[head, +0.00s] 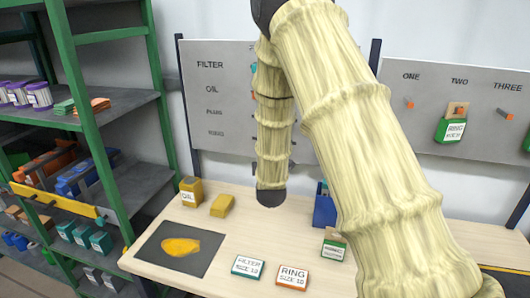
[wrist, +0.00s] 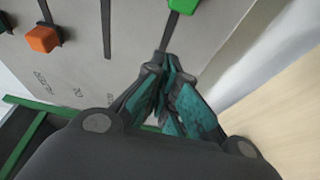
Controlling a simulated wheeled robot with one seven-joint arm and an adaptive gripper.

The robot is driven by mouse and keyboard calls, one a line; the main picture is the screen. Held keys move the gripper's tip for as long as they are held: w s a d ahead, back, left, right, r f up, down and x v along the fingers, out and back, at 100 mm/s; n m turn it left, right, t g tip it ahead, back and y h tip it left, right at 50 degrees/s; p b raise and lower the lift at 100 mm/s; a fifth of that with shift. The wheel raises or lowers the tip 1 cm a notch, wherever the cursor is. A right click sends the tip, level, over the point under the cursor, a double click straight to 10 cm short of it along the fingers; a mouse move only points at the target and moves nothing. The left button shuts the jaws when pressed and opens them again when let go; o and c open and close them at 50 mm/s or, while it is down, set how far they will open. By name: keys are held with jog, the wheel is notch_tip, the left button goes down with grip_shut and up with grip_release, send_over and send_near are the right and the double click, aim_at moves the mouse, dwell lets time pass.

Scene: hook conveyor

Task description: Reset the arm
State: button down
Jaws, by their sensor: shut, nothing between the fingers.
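My gripper (wrist: 168,62) shows in the wrist view with its dark, teal-padded fingers drawn together at the tips and nothing between them. It points toward the grey labelled board (wrist: 75,70), just below a green block (wrist: 184,6); whether the tips touch the board I cannot tell. An orange block (wrist: 43,39) sits on the board to the left. In the head view my pale-sleeved arm rises from the lower right and bends down over the table. I cannot make out the gripper there.
The wooden table (head: 235,240) holds a dark mat (head: 160,250) with a yellow patch, yellow OIL box (head: 190,191), FILTER box (head: 248,267), RING box (head: 292,277) and blue bin (head: 323,208). A green-framed shelf (head: 75,100) stands left. The right board (head: 470,90) holds a green RING packet (head: 452,125).

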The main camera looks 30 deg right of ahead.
jog(key=shift+b+v, duration=0.85)
jog(key=shift+v, duration=2.1)
